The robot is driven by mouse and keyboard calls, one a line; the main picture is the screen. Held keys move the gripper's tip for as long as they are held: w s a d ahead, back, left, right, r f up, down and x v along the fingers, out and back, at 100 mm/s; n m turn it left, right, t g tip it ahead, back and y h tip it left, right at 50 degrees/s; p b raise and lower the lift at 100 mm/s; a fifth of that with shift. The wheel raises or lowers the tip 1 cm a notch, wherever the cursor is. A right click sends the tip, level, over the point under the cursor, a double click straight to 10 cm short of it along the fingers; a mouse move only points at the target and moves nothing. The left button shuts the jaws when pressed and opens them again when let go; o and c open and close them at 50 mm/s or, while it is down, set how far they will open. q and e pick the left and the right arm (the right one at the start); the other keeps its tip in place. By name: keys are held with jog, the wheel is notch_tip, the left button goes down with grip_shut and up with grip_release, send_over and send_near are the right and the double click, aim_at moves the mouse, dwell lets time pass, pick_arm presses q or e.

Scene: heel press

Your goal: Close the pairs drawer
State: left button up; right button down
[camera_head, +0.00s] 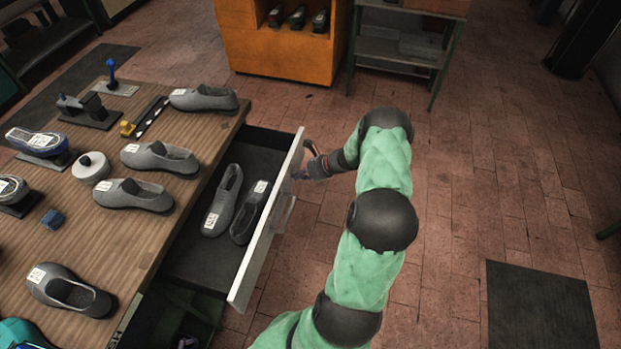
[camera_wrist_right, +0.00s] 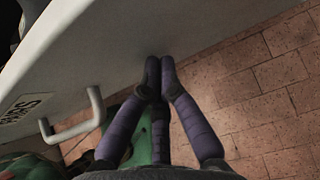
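The pairs drawer (camera_head: 268,225) stands pulled out from the wooden bench, its pale front panel on the right. Inside its dark tray two grey shoes with white tags lie side by side. My right gripper (camera_head: 308,168) is at the outer side of the front panel, near its far end. In the right wrist view the gripper (camera_wrist_right: 160,75) is shut and empty, fingertips together at the panel (camera_wrist_right: 120,40); whether they touch it I cannot tell. The panel's handle (camera_wrist_right: 78,122) and a partly visible label (camera_wrist_right: 20,112) are left of the fingers. My left gripper is not in view.
The wooden bench (camera_head: 110,235) holds several grey shoes, a white round container (camera_head: 90,167), a blue block (camera_head: 53,219) and small tools. An orange cabinet (camera_head: 280,58) and a metal shelf (camera_head: 400,50) stand behind.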

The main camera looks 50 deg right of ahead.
jog(key=w+a, duration=0.3)
jog(key=w, duration=0.4)
jog(key=w+a, duration=0.3)
jog(key=w, duration=0.5)
jog(key=w+a, duration=0.3)
jog(key=w, duration=0.4)
jog(key=shift+w+a+b, duration=0.1)
jog(key=shift+w+b, duration=0.05)
jog(key=shift+b, duration=0.25)
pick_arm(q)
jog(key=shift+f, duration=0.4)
pick_arm(e)
jog(key=shift+r, duration=0.1)
